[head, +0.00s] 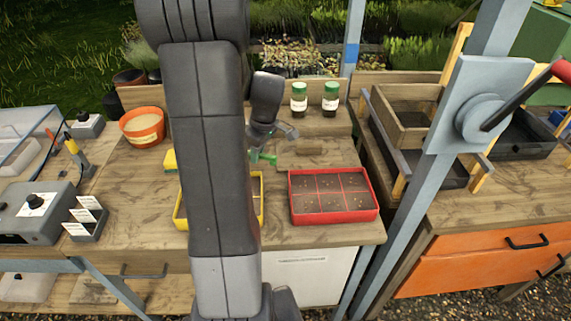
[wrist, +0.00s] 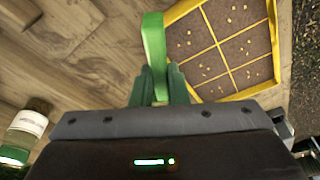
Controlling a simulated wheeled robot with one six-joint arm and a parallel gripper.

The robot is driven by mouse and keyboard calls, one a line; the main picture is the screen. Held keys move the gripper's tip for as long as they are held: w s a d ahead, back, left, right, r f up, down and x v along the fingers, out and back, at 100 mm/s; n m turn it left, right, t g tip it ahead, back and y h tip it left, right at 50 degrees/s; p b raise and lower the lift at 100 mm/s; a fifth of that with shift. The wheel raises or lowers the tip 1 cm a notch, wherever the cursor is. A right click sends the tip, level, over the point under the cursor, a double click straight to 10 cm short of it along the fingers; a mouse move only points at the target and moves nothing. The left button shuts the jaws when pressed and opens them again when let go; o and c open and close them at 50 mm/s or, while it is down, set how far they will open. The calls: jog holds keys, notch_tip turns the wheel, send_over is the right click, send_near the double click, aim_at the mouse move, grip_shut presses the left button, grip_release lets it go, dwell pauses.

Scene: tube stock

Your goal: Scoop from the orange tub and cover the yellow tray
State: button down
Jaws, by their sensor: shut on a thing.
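The orange tub (head: 143,127) stands at the back left in the head view, filled with pale, fine material. The yellow tray (head: 262,203) is mostly hidden behind my arm there; the wrist view shows part of the tray (wrist: 216,43) at the upper right, its cells holding dark soil with pale seeds. My gripper (wrist: 156,88) is shut on a green scoop (wrist: 153,45), whose strip-like part points up in the wrist view, left of the yellow tray. The scoop (head: 263,158) also shows right of my arm in the head view. Its contents cannot be seen.
A red tray (head: 333,194) of seeded soil sits to the right. Two green-lidded jars (head: 299,98) stand at the back. A yellow block (head: 170,160) is partly behind my arm. A label holder (head: 87,219) stands left, and a blue-grey post (head: 425,150) rises right.

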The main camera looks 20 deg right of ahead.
jog(key=s+d+r+n+g+h+b, duration=0.1)
jog(key=s+d+n+g+h+b, duration=0.1)
jog(key=s+n+h+b, duration=0.3)
jog(key=s+n+b, duration=0.1)
jog(key=s+b, duration=0.1)
jog(key=b, duration=0.1)
jog(key=shift+s+d+r, duration=0.2)
jog(key=shift+d+r, duration=0.15)
jog(key=shift+d, duration=0.05)
dwell(0.3)
jog(key=shift+g, duration=0.3)
jog(key=w+a+h+p, duration=0.1)
jog(key=w+a+p, duration=0.1)
jog(key=a, duration=0.6)
jog(key=w+a+r+h+p, duration=0.1)
jog(key=w+a+p, duration=0.2)
jog(key=a, duration=0.6)
jog(key=shift+a+r+g+p, duration=0.25)
jog(key=shift+a+g+p, duration=0.05)
jog(key=shift+p, duration=0.05)
dwell(2.7)
